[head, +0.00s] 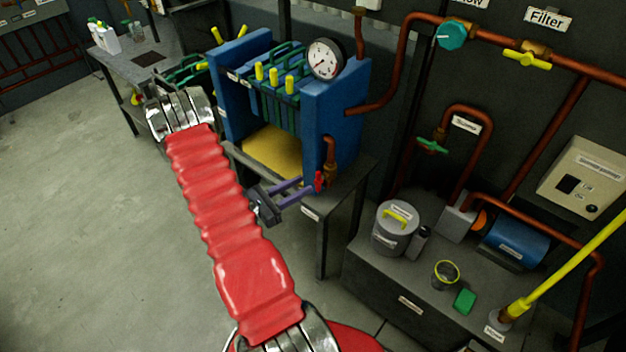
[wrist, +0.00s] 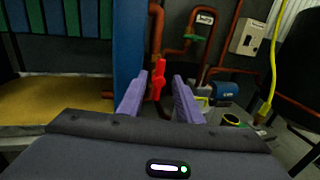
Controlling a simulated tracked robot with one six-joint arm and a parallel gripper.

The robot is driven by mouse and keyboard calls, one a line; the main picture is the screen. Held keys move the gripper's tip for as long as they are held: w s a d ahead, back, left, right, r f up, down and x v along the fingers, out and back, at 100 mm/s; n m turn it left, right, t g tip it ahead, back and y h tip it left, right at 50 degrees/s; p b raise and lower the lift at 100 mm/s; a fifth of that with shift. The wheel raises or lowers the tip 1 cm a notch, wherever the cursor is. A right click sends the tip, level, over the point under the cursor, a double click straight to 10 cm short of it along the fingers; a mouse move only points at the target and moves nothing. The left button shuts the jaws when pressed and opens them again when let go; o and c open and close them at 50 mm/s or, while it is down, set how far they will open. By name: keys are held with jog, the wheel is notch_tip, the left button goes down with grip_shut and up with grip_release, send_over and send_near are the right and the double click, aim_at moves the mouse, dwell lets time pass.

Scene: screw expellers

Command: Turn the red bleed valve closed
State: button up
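The red bleed valve (head: 319,181) is a small red handle on a copper pipe at the lower right of the blue filter press (head: 338,115). In the wrist view the red valve handle (wrist: 158,80) stands roughly upright between and beyond the fingertips. My gripper (head: 297,191) has two purple fingers reaching toward the valve from the left. In the wrist view my gripper (wrist: 160,88) is open, with a clear gap between the fingers. Whether a finger touches the handle cannot be told.
A copper pipe (wrist: 156,40) runs above the valve. A pressure gauge (head: 325,59) tops the press. To the right, a low bench (head: 370,268) holds a grey lidded pot (head: 394,232), a green sponge (head: 465,300) and a blue motor (head: 515,243). Floor at left is clear.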

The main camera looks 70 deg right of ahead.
aim_at(320, 180)
jog(key=shift+x, duration=2.85)
jog(key=shift+c, duration=0.3)
grip_shut()
